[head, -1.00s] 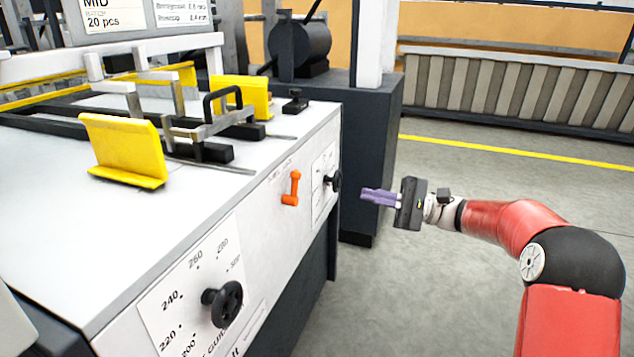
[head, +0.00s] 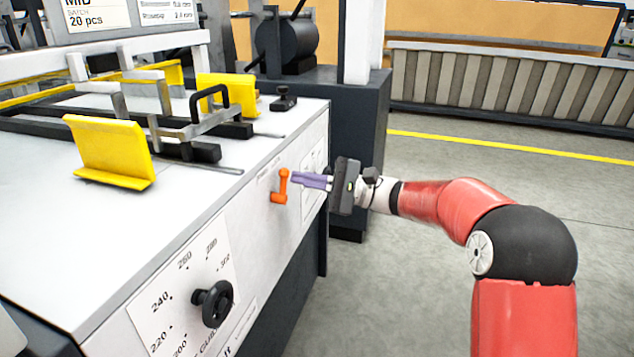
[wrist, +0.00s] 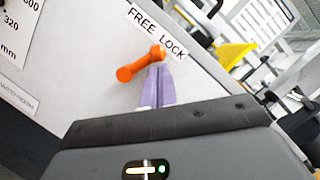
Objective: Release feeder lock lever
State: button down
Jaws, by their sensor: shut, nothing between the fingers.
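The orange feeder lock lever (head: 282,186) is on the white side panel of the machine, below a label. In the wrist view the lever (wrist: 139,65) lies slanted, with its upper right end below the "FREE LOCK" label (wrist: 156,31). My gripper (head: 296,179) has its purple fingers shut and empty, their tips right at the lever's right side in the head view. In the wrist view the fingertips (wrist: 159,68) overlap the area just below the lever's upper right end. I cannot tell whether they touch it.
A black handwheel (head: 213,303) with a number scale sticks out of the panel at lower left. Yellow guides (head: 110,150) and dark rails stand on the machine top. The floor (head: 420,170) to the right is clear.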

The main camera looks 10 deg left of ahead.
jog(key=shift+s+r+n+b, duration=0.3)
jog(key=shift+n+b, duration=0.45)
jog(key=shift+n, duration=0.15)
jog(key=shift+s+a+r+n+g+h+b, duration=0.15)
jog(key=shift+s+n+h+b, duration=0.3)
jog(key=shift+n+b, duration=0.6)
jog(key=shift+s+d+r+n+g+h+b, duration=0.1)
jog(key=shift+s+r+n+h+b, duration=0.25)
jog(key=shift+n+b, duration=0.65)
jog(key=shift+s+a+r+n+g+h+b, duration=0.15)
jog(key=shift+s+n+h+b, duration=0.5)
jog(key=shift+n, duration=0.7)
jog(key=shift+w, duration=0.2)
jog(key=shift+d, duration=0.1)
